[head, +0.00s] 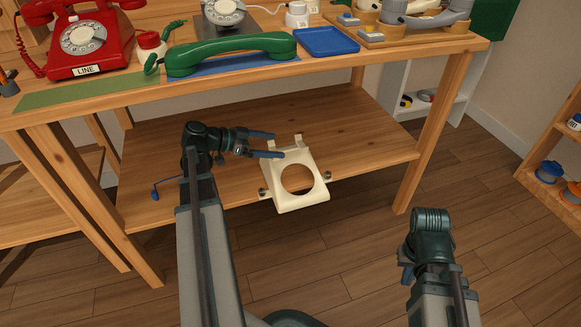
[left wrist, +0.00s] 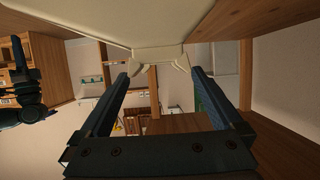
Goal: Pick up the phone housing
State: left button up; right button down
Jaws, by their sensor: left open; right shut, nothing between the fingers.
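The phone housing (head: 293,203) is a cream shell with a large round hole and two prongs at its far end. In the head view it sits at the front edge of the lower shelf (head: 365,140), its near end reaching past the edge. My left gripper (head: 279,145) is open at its far left corner, one finger overlapping that corner; contact is unclear. In the left wrist view the housing (left wrist: 150,18) fills the top, its prongs showing between the open fingertips (left wrist: 160,75). My right gripper (head: 408,275) is shut and empty, low at right, well apart from the housing.
The tabletop above holds a red phone (head: 85,40), a green handset (head: 230,52) and a blue tray (head: 327,41). A table leg (head: 435,130) stands right of the housing. Open floor (head: 350,250) lies in front of the shelf.

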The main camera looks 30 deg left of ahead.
aim_at(294, 147)
pick_arm(q)
jog(key=shift+x, duration=1.2)
jog(key=shift+b+x, duration=1.35)
jog(key=shift+x, duration=1.4)
jog(key=c, duration=1.5)
